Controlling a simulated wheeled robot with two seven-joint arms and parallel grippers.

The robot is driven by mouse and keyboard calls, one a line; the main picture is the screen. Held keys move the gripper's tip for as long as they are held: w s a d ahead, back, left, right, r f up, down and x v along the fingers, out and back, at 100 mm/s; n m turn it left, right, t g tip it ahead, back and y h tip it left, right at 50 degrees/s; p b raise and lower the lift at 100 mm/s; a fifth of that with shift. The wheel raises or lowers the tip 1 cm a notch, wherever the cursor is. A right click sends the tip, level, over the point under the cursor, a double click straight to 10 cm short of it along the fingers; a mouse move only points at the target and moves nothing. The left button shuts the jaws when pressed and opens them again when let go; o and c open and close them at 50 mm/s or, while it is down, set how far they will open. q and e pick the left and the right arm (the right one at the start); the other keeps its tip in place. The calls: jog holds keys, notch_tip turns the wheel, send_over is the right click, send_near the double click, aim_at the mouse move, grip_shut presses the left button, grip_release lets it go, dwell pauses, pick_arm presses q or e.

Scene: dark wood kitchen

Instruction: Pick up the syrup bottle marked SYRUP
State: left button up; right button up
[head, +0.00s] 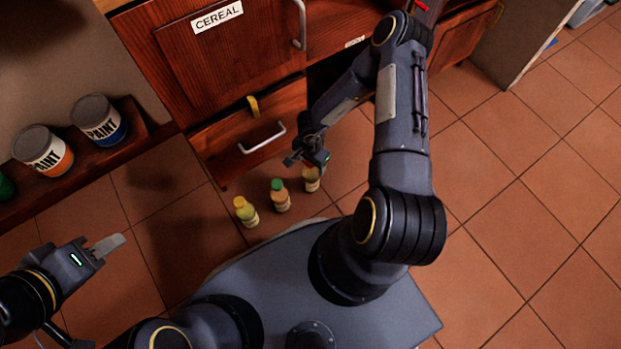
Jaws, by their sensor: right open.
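Three small bottles stand upright in a row on the tiled floor in front of the cabinet. One is a yellow-capped bottle (246,212), one is a green-capped bottle (281,198), and one is a tan bottle (311,182) at the right end. Their labels are too small to read, so I cannot tell which is marked SYRUP. My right gripper (307,160) is open, just above and behind the tan bottle, whose top it partly hides. I cannot tell if they touch. My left gripper (108,246) is far left of the bottles. Its fingers overlap in view.
A wooden cabinet with a CEREAL label (217,16) and a drawer with a metal handle (262,138) stands behind the bottles. Two paint cans, orange-banded (42,150) and blue-banded (98,120), stand on a wooden ledge at left. The tiled floor (530,190) at right is clear.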

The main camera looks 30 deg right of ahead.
notch_tip(320, 180, down, 2)
jog(key=shift+f, duration=0.1)
jog(key=shift+w, duration=0.1)
jog(key=shift+r, duration=0.2)
grip_shut()
